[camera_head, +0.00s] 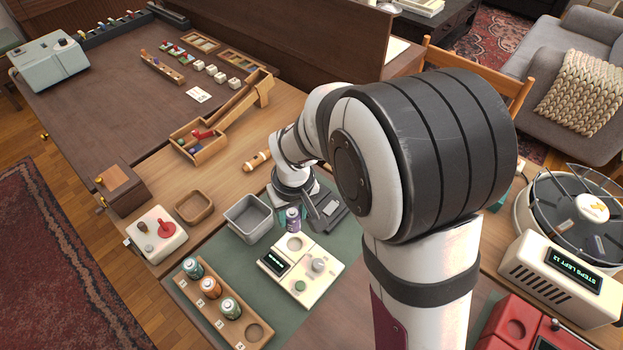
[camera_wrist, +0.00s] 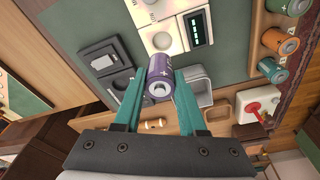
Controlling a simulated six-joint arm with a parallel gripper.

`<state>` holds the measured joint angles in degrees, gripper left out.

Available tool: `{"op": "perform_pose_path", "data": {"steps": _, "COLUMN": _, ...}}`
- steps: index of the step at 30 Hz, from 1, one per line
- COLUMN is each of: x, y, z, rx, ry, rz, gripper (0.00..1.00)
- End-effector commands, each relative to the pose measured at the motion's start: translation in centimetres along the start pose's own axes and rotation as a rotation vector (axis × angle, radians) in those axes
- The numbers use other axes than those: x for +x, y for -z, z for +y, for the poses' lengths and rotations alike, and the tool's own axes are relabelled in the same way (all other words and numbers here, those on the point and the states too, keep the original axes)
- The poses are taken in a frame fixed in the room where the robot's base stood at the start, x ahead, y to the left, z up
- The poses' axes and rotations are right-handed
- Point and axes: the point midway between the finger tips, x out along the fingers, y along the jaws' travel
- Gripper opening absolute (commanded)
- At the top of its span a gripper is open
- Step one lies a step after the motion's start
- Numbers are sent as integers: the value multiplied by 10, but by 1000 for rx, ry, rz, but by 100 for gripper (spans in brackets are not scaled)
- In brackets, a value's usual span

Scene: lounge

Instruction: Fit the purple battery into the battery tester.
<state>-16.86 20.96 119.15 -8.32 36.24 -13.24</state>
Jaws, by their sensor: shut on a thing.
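The purple battery (camera_head: 293,218) is upright in the head view, just behind the cream battery tester (camera_head: 321,283). The tester has a round well, a lit display, a grey knob and a green button. In the wrist view my gripper (camera_wrist: 159,82) has its two teal fingers on either side of the purple battery (camera_wrist: 160,68), shut on it. The battery's end faces that camera. The tester (camera_wrist: 169,14) lies just beyond the battery, with its round well beside the battery's far end. The battery appears outside the well; its height above the mat is unclear.
A wooden rack (camera_head: 186,284) left of the tester holds teal, orange and green batteries and one empty hole. A grey bin (camera_head: 250,217) stands left of the purple battery. A dark grey device (camera_head: 328,212) is close on the right.

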Motion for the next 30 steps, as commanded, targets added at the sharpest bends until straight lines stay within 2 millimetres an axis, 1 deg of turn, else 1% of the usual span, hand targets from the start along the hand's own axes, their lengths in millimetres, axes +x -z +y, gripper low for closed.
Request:
{"op": "perform_pose_path", "data": {"steps": 4, "x": 10, "y": -6, "z": -3, "rx": 0, "ry": 0, "rz": -1, "gripper": 0}}
{"op": "perform_pose_path", "data": {"steps": 12, "x": 44, "y": -11, "z": -3, "rx": 0, "ry": 0, "rz": -3, "gripper": 0}}
{"op": "perform_pose_path", "data": {"steps": 16, "x": 55, "y": -12, "z": -3, "rx": 1, "ry": 0, "rz": -2, "gripper": 0}}
{"op": "perform_pose_path", "data": {"steps": 21, "x": 61, "y": -13, "z": -3, "rx": 0, "ry": 0, "rz": 0, "gripper": 0}}
{"op": "perform_pose_path", "data": {"steps": 30, "x": 61, "y": -12, "z": -3, "rx": 0, "ry": 0, "rz": 0, "gripper": 0}}
